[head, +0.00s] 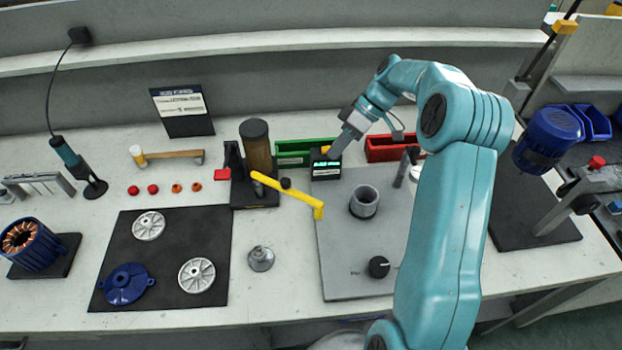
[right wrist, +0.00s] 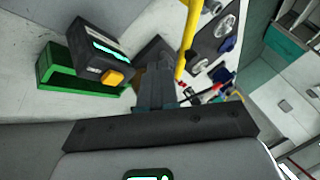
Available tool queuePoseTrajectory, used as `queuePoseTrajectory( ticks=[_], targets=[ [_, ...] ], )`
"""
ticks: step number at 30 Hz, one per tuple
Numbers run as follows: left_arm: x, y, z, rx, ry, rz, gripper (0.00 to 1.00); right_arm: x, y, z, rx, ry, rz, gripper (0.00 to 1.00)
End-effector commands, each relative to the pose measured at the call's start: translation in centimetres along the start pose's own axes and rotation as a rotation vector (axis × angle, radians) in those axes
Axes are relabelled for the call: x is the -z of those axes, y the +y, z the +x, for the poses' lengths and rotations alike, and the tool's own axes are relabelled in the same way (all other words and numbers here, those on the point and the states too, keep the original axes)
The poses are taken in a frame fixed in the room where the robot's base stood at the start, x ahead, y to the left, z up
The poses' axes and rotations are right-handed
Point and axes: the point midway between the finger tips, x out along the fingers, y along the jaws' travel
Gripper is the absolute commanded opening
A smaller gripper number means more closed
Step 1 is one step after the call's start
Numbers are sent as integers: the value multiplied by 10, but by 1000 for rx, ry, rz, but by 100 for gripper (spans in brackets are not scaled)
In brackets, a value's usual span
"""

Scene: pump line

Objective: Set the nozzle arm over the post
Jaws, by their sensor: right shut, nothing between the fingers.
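The yellow nozzle arm (head: 290,194) reaches from beside the brown cylinder toward the grey plate, its bent end over the plate's left edge. It also shows as a yellow bar in the right wrist view (right wrist: 188,40). A grey hollow round post (head: 364,201) stands upright on the plate, to the right of the nozzle arm's end and apart from it. My right gripper (head: 334,156) is shut and empty near the black display box (head: 326,170), behind the nozzle arm. Its closed fingers show in the right wrist view (right wrist: 163,82). My left gripper is not in view.
The grey plate (head: 340,275) carries a black knob (head: 379,267). A brown cylinder (head: 257,147) stands on a black base. Green (head: 300,148) and red (head: 385,149) bins stand behind. A dark mat (head: 170,285) holds wheels and a blue cover. My right arm hides the plate's right side.

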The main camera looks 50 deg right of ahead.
Motion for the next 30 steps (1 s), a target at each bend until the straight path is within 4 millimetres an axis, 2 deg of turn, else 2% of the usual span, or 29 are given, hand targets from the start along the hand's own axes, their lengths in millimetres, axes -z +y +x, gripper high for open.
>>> queuePoseTrajectory(
  ticks=[11,13,18,30],
  targets=[
    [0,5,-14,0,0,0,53,2,0,80,5,-2,-1,0],
    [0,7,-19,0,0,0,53,3,-13,81,3,-1,-2,0],
    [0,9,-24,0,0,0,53,2,-29,91,2,-1,-2,0],
    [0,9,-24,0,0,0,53,1,-33,95,0,0,-1,0]
  ],
)
